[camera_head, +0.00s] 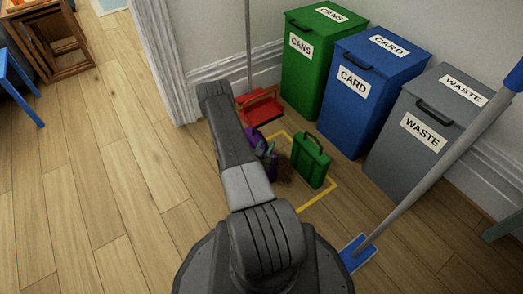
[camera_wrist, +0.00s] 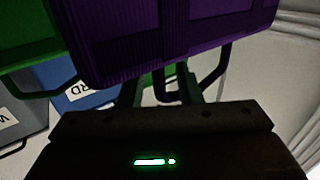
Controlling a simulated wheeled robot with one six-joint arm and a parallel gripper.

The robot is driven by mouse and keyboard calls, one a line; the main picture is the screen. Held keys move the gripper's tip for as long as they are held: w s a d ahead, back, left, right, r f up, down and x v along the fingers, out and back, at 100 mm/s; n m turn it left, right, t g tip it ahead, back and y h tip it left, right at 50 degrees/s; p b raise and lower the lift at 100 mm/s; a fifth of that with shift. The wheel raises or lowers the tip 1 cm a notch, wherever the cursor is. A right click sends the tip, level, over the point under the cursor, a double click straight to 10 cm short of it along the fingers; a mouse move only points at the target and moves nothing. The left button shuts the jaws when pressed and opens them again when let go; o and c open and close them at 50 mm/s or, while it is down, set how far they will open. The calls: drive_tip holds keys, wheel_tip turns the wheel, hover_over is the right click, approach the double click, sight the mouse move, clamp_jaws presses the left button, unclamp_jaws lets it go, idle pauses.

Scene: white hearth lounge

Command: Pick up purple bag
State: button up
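The purple bag (camera_head: 259,143) is in the marked floor area in the head view, partly hidden behind my arm. In the wrist view the purple bag (camera_wrist: 180,38) fills the top middle, very close, with its dark handle loop hanging into the space by my fingers. My gripper (camera_wrist: 160,88) shows two dark fingers spread apart, with part of the handle between or just behind them. Whether they touch the handle is unclear. In the head view my fingertips are hidden by the arm.
A green case (camera_head: 311,160) stands right of the bag, inside a yellow floor outline (camera_head: 320,197). A red dustpan (camera_head: 260,107) lies behind. Green (camera_head: 308,75), blue (camera_head: 358,108) and grey (camera_head: 405,150) bins line the wall.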

drive_tip(key=shift+s, duration=0.1)
clamp_jaws()
drive_tip(key=shift+r, duration=0.15)
